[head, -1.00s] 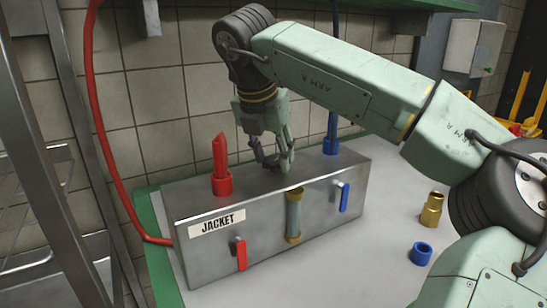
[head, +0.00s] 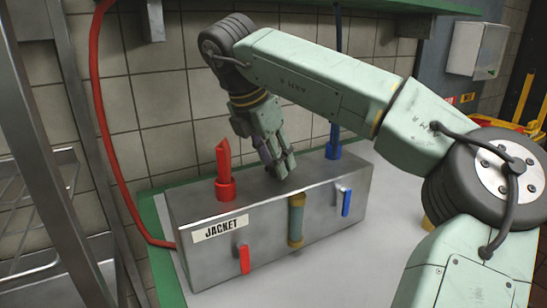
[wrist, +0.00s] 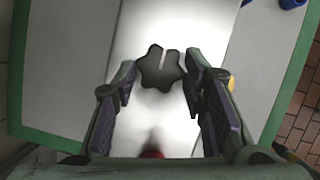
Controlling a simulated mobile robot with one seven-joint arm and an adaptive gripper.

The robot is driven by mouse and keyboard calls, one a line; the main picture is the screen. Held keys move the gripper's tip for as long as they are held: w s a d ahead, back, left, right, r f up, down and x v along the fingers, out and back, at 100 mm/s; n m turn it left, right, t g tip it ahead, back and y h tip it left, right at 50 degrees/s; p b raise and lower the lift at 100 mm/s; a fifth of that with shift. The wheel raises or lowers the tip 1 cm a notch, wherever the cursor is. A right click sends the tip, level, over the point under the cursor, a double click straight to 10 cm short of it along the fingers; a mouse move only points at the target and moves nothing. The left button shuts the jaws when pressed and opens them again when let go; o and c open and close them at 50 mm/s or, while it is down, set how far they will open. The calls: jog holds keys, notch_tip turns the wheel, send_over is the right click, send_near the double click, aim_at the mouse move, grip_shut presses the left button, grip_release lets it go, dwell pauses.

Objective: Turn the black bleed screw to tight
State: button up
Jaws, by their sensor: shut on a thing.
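The black bleed screw (wrist: 160,70) is a dark lobed knob with a slot, on top of the metal JACKET box (head: 208,268). In the wrist view it sits between my fingertips, and its slot points toward the top of the picture. My gripper (head: 280,170) reaches down to the box top, tilted, and is shut on the screw. In the head view my fingers hide the screw.
A red hose fitting (head: 224,172) and a blue one (head: 333,140) rise from the box top on either side of my gripper. The front carries a red lever (head: 243,260), a sight tube (head: 296,220) and a blue lever (head: 346,202).

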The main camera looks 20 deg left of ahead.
jog(key=o, duration=1.2)
jog(key=shift+c, duration=0.2)
